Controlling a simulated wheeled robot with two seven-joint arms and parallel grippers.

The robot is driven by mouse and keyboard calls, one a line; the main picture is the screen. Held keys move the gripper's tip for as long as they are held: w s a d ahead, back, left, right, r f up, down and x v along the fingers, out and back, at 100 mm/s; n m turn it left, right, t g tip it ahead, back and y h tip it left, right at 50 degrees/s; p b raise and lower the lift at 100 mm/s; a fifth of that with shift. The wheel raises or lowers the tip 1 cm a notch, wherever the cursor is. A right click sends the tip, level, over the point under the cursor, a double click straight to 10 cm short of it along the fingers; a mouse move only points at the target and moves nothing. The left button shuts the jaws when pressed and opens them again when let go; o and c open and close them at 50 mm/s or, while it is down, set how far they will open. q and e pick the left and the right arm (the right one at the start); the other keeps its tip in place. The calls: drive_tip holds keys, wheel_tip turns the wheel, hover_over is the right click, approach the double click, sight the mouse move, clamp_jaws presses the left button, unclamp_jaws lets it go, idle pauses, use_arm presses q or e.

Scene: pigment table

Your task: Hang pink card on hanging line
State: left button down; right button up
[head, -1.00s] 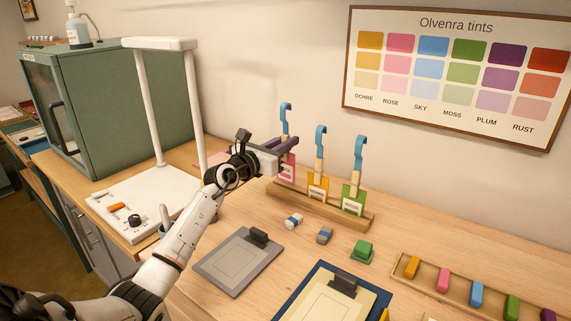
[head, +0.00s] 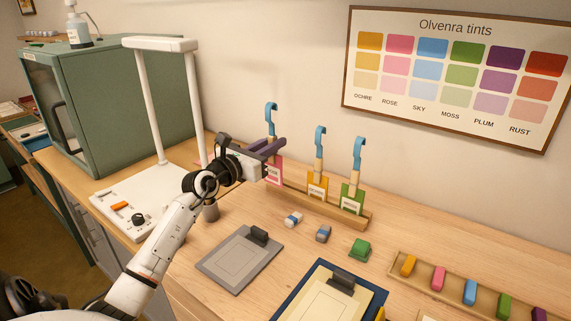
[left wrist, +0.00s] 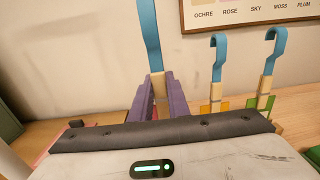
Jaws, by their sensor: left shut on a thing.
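The pink card (head: 274,174) hangs upright below a tan clip with a blue hook (head: 271,118), near the left end of the wooden rack (head: 345,219). My left gripper (head: 277,148) is shut on the clip, its purple fingers on either side. I cannot tell whether the card is clear of the rack. I cannot make out a hanging line. My right gripper is out of view.
An orange card (head: 317,184) and a green card (head: 351,198) stand in the rack. A white stand with posts (head: 130,205) and a green cabinet (head: 130,100) are at left. A grey clipboard (head: 238,262), small blocks and a block tray (head: 398,277) lie in front.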

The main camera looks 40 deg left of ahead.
sight(270, 141)
use_arm(q)
drive_tip(key=shift+s+d+r, duration=0.1)
drive_tip(key=shift+s+r, duration=0.1)
drive_tip(key=shift+s, duration=0.5)
drive_tip(key=shift+s+d+r, duration=0.1)
drive_tip(key=shift+s+r, duration=0.1)
drive_tip(key=shift+s, duration=0.45)
drive_tip(key=shift+s+r, duration=0.2)
drive_tip(key=shift+s, duration=0.5)
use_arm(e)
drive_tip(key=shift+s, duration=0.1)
